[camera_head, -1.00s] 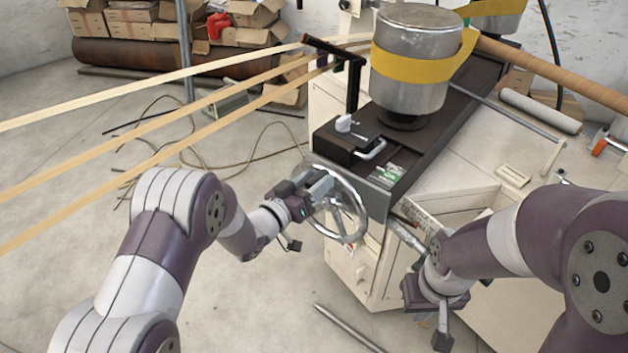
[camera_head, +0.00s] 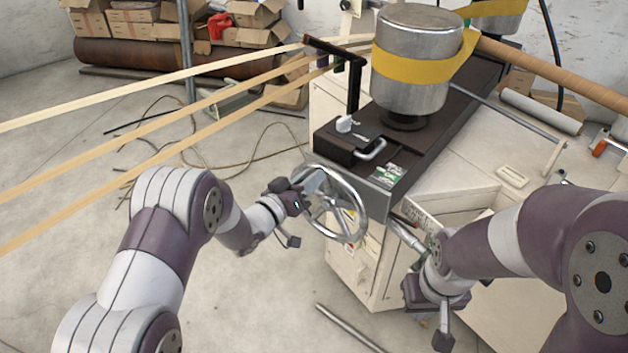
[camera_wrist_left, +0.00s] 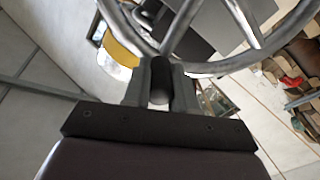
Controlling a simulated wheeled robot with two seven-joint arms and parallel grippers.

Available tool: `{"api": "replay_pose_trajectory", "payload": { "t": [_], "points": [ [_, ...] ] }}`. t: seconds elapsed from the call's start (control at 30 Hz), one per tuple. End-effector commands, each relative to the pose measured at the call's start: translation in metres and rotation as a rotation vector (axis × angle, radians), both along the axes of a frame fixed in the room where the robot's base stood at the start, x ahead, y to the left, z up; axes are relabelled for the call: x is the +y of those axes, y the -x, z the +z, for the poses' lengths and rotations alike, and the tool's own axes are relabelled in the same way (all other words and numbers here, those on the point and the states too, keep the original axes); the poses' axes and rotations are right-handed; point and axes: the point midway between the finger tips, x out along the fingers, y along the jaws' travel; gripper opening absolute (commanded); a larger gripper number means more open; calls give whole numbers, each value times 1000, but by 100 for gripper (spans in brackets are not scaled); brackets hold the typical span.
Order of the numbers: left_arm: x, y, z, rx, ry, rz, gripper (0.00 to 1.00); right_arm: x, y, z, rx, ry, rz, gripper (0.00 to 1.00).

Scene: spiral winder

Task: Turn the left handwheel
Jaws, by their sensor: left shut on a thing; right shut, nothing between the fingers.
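The left handwheel (camera_head: 364,214) is a shiny metal ring with spokes on the front of the winding machine. My left gripper (camera_head: 314,181) is at the upper left of its rim. In the left wrist view my left gripper (camera_wrist_left: 160,82) is shut on a dark, round handle (camera_wrist_left: 160,92), with the wheel's curved rim (camera_wrist_left: 215,66) just beyond the fingers. The handle is mostly hidden in the head view. My right gripper (camera_head: 442,335) is shut and empty, hanging low in front of the cabinet, apart from the wheel.
The machine's dark bed (camera_head: 440,133) carries a metal drum (camera_head: 412,65) with a yellow band. Pale strips (camera_head: 150,110) stretch in from the left above the floor. A metal rod (camera_head: 348,328) lies on the floor below the wheel. The floor left of the wheel holds thin cables.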

Motion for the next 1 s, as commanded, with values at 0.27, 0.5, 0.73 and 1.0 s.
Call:
{"api": "replay_pose_trajectory", "payload": {
  "t": [0.27, 0.5, 0.73, 1.0],
  "points": [
    [22, -17, -8, 157, 191, 2, 0, 0, 0, 4, 0, 0, 0, 0],
    [38, -31, -21, 301, 368, 2, 0, 0, 0, 4, 0, 0, 0, 0],
    [52, -41, -38, 439, 537, 2, 0, 0, 0, 3, 0, 0, 0, 0],
    [64, -51, -62, 600, 737, 1, 0, 0, 0, -3, 0, 0, 0, 0]
  ]
}}
